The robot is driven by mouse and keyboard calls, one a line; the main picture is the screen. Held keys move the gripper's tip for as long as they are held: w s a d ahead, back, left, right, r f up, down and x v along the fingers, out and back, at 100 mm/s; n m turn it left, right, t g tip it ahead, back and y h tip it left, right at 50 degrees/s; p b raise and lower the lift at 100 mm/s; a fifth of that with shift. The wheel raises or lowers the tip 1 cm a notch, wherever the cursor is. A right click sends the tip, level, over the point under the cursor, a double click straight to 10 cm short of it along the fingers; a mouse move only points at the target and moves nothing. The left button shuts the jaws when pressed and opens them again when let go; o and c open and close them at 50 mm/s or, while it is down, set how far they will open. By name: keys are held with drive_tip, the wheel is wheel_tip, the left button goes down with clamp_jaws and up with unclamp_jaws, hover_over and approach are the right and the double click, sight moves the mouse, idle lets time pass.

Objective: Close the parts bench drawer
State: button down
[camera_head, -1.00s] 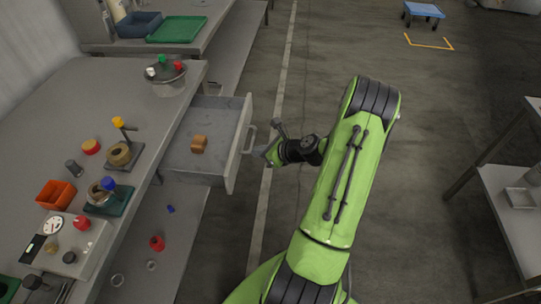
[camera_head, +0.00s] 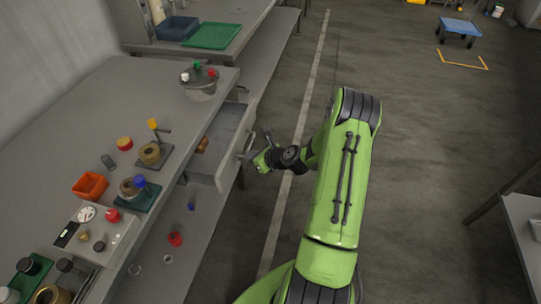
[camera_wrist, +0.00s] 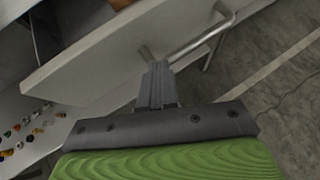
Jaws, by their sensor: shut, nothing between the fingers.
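The grey parts bench drawer (camera_head: 228,136) is partly open, sticking out from the bench's right side. A brown round part (camera_head: 202,146) lies in it, half hidden by the bench top. The drawer's bar handle (camera_head: 249,143) is on its front face; the front also fills the upper left of the wrist view (camera_wrist: 100,62), with the handle (camera_wrist: 200,42) at the upper right. My gripper (camera_head: 258,150) is shut and empty, at the drawer front beside the handle. In the wrist view its fingertips (camera_wrist: 155,68) appear against or very close to the front panel; contact is not certain.
A lower shelf (camera_head: 185,215) holds loose red and blue parts. Another bench (camera_head: 525,225) stands at the right edge.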

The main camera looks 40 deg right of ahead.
drive_tip(key=p, duration=0.3)
approach(218, 149)
drive_tip(key=w+a, duration=0.1)
drive_tip(key=a, duration=0.1)
drive_tip(key=w+a, duration=0.2)
drive_tip(key=shift+w+f, duration=0.1)
drive_tip(key=shift+d, duration=0.15)
